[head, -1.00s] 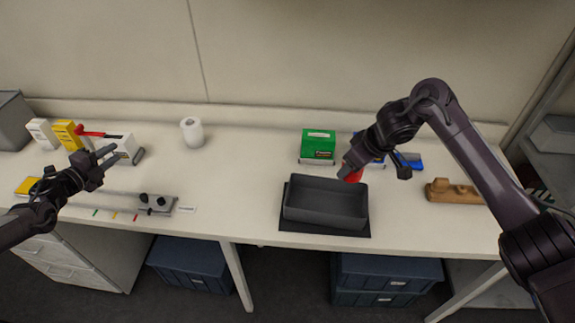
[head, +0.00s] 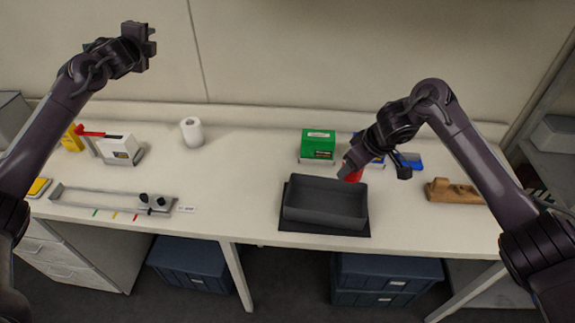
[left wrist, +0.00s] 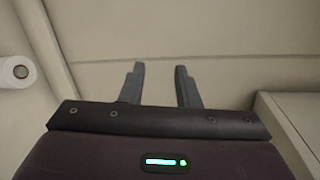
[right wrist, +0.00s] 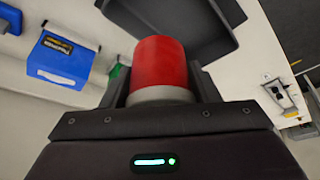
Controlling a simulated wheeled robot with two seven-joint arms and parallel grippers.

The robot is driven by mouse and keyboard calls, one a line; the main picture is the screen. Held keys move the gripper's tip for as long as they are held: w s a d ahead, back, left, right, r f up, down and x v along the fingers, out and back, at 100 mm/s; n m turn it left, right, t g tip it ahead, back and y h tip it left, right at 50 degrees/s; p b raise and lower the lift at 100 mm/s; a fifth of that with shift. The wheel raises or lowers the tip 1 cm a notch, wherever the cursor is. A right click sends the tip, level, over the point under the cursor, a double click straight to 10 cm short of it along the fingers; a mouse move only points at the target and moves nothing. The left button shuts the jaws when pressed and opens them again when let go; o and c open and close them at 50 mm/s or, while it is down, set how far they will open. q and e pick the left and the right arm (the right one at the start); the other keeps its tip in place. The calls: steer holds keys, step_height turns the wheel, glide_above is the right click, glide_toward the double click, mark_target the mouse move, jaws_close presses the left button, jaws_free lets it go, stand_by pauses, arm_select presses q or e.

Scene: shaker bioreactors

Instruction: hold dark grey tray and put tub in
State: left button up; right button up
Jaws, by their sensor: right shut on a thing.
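The dark grey tray (head: 322,217) rests on a dark mat near the bench's front edge; its inside looks empty in the head view. My right gripper (head: 348,166) is at the tray's back right corner. It is shut on a red tub (head: 353,175), which shows between the fingers in the right wrist view (right wrist: 160,64) with a pale grey band at the gripper end. The tray (right wrist: 185,22) shows beyond it there. I cannot tell whether the tub touches the tray's rim. My left gripper (head: 150,38) is raised high at the left, open and empty, facing the wall (left wrist: 160,85).
A green box (head: 318,143) stands behind the tray, with blue items (head: 408,161) and a wooden block (head: 453,191) to the right. A white roll (head: 192,132), a white box (head: 118,148) and a metal rail fixture (head: 110,199) are left. The bench between roll and tray is clear.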

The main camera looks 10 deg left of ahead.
arm_select(q)
steer(key=w+d+f+m+g, duration=0.2)
steer(key=d+f+m+g, duration=0.15)
steer(key=d+f, duration=0.6)
steer(key=m+g+h, duration=0.3)
steer(key=m+g, duration=0.9)
steer(key=m, duration=0.2)
glide_above(288, 189)
step_height(288, 189, down, 16)
steer(key=shift+w+a+f, duration=0.1)
steer(key=shift+w+f, duration=0.05)
steer(key=shift+f, duration=0.1)
steer(key=shift+f+m, duration=0.2)
steer(key=shift+m, duration=0.05)
step_height(288, 189, down, 12)
steer(key=shift+r, duration=0.15)
jaws_close()
